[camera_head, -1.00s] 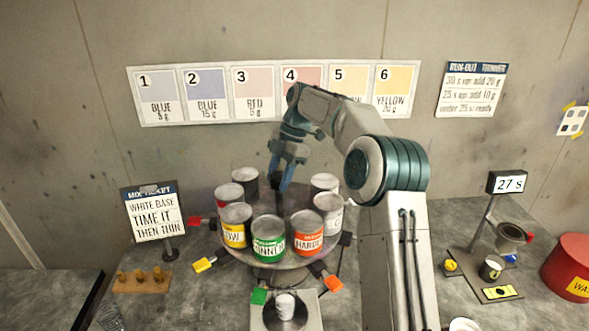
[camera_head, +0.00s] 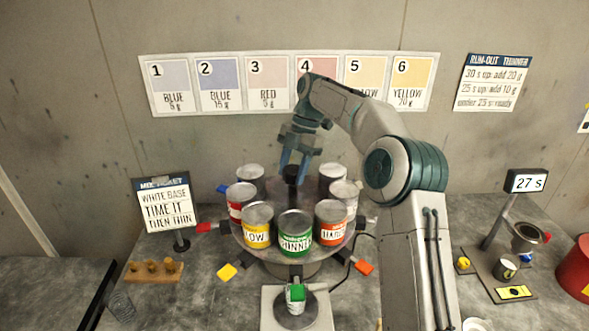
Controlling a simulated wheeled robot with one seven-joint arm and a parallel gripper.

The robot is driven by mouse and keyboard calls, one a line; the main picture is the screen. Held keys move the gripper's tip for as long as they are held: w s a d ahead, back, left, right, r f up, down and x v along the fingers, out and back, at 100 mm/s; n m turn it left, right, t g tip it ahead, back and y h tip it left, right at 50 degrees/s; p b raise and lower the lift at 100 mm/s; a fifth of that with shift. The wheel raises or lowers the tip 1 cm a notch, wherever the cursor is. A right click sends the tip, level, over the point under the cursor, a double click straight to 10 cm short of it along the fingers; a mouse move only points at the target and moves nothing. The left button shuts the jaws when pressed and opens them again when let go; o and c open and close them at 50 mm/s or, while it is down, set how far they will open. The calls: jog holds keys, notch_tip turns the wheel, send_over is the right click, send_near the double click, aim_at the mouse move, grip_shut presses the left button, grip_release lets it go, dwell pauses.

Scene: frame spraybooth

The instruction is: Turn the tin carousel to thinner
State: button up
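The tin carousel (camera_head: 270,245) is a round turntable with several paint tins near its rim and a black centre knob (camera_head: 291,174). The green thinner tin (camera_head: 295,236) is at the front, with a green tab (camera_head: 297,292) below it, in line with the small cup on the scale (camera_head: 268,312). The yellow tin (camera_head: 257,228) is left of it and the orange hardener tin (camera_head: 332,224) right of it. My gripper (camera_head: 294,168) points down at the knob with its fingers apart, one on each side. Whether either touches the knob is unclear.
A mix ticket stand (camera_head: 166,205) is at left, behind a wooden block with pegs (camera_head: 153,271). A timer showing 27 s (camera_head: 526,182) and a viscosity cup stand (camera_head: 498,278) are at right, beside a red bin (camera_head: 577,268).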

jog(key=o, duration=0.4)
jog(key=v, duration=0.7)
jog(key=shift+w+r, duration=0.1)
jog(key=shift+r, duration=0.05)
dwell(0.5)
